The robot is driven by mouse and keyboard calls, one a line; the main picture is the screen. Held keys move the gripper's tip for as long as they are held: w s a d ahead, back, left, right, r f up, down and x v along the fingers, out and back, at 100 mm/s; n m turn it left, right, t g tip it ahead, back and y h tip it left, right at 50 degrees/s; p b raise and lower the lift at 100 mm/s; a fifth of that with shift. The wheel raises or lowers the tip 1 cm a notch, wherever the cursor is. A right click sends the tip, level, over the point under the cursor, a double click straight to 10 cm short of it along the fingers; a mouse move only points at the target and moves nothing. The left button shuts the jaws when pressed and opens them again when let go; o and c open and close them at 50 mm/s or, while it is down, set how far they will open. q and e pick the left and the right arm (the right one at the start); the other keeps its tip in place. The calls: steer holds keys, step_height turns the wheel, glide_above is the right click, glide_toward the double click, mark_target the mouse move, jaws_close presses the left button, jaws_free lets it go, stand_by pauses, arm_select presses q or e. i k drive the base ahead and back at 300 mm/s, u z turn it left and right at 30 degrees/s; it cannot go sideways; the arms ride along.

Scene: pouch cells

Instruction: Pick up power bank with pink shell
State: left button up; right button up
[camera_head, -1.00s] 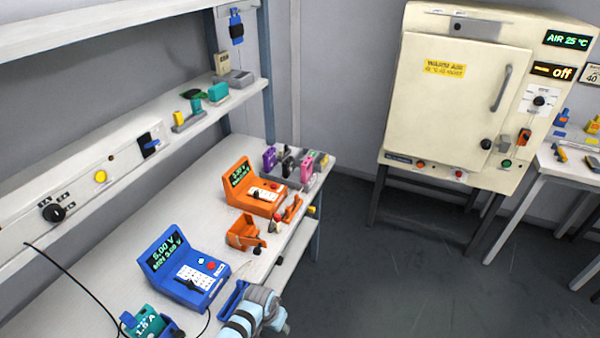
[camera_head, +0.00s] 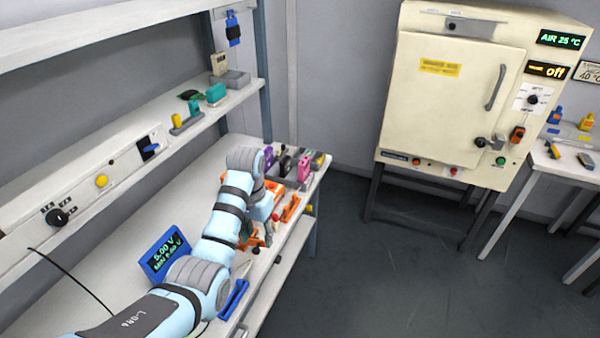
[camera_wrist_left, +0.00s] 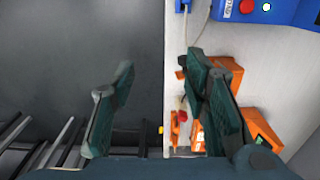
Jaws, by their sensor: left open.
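The pink-shelled power bank (camera_head: 304,168) stands upright among other items in the grey tray at the far end of the bench. It is not in the left wrist view. My left gripper (camera_wrist_left: 160,72) is open and empty, pointing down over the bench's front edge. In the head view the gripper (camera_head: 258,237) is small and partly hidden below my arm, nearer than the tray and apart from the pink power bank. My right gripper is not in view.
Purple (camera_head: 270,158) and black items share the tray. Orange devices (camera_wrist_left: 225,75) lie below and beside my left gripper. A blue meter (camera_head: 165,254) stands nearer on the bench. A shelf runs above the bench's back. The floor (camera_head: 350,270) in front is clear.

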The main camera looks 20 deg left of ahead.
mark_target(302, 167)
steer(key=i, duration=1.5)
